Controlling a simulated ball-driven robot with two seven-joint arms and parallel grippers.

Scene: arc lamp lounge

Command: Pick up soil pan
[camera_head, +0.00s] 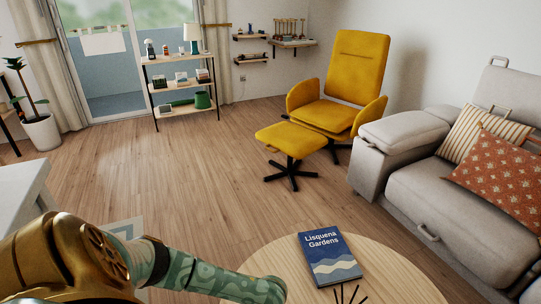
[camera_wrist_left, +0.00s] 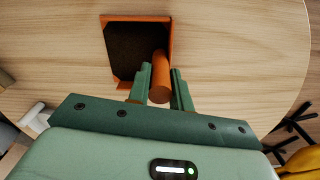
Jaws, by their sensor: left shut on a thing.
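The soil pan (camera_wrist_left: 135,52) shows in the left wrist view. It is an orange square pan with a dark inside and a round orange handle (camera_wrist_left: 160,84) pointing toward my gripper. My left gripper (camera_wrist_left: 160,70) has its two green fingers on either side of the handle, shut on it. The pan is over the light wooden round table (camera_wrist_left: 230,60); I cannot tell whether it rests on it or is slightly raised. In the head view my left arm reaches in from the lower left, and the pan and gripper are out of frame. My right gripper is not in view.
A blue book (camera_head: 328,258) lies on the round table (camera_head: 395,270), with thin dark sticks (camera_head: 347,294) near the front edge. A grey sofa (camera_head: 460,205) is at the right. A yellow chair (camera_head: 345,85) and footstool (camera_head: 290,140) stand behind. Open floor (camera_head: 180,180) lies left.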

